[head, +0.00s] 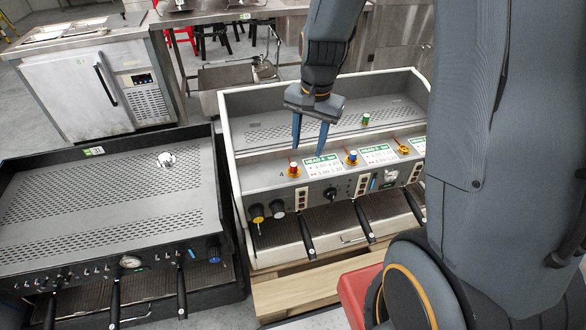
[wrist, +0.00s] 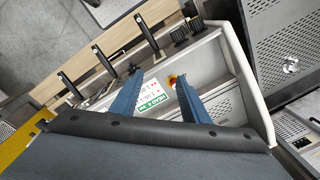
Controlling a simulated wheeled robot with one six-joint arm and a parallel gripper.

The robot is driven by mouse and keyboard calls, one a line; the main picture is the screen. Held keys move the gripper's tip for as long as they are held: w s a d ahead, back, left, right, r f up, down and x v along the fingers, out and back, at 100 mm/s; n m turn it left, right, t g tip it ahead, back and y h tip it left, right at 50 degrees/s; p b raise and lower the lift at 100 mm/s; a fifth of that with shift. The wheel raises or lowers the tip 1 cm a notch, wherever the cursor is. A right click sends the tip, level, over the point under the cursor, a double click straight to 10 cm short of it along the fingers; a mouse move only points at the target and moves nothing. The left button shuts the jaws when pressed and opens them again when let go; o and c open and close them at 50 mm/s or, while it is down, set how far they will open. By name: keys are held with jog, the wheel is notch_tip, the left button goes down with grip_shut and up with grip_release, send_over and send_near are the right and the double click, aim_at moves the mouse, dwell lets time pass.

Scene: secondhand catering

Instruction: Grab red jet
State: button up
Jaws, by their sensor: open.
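The red jet (head: 293,168) is a small red-topped piece on a gold base. It stands on the front ledge of the cream coffee machine, at the left end of a row of similar pieces. It also shows in the wrist view (wrist: 172,79), close to the tip of the right finger. My gripper (head: 308,148) has two blue fingers pointing down, apart and empty. In the head view the fingertips are just above and right of the red jet. In the wrist view my gripper (wrist: 159,76) shows the jet near the gap between the fingers; contact cannot be told.
A blue-topped jet (head: 352,157) stands right of the red one, beside printed label cards (head: 322,163). A green jet (head: 366,119) stands on the top panel. A dark coffee machine (head: 110,205) is at left.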

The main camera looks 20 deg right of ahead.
aim_at(294, 164)
jog(key=w+d+f+m+y+p, duration=0.1)
jog(key=w+f+m, duration=0.9)
jog(key=w, duration=0.2)
jog(key=shift+g, duration=0.4)
jog(key=shift+a+f+p, duration=0.2)
jog(key=shift+f+p, duration=0.4)
jog(key=shift+f, duration=0.8)
jog(key=shift+a+f+p, duration=0.2)
jog(key=shift+f+p, duration=0.4)
jog(key=shift+f, duration=0.85)
jog(key=shift+a+f+p, duration=0.2)
jog(key=shift+f+p, duration=0.4)
jog(key=shift+f, duration=0.8)
jog(key=shift+w, duration=0.1)
grip_shut()
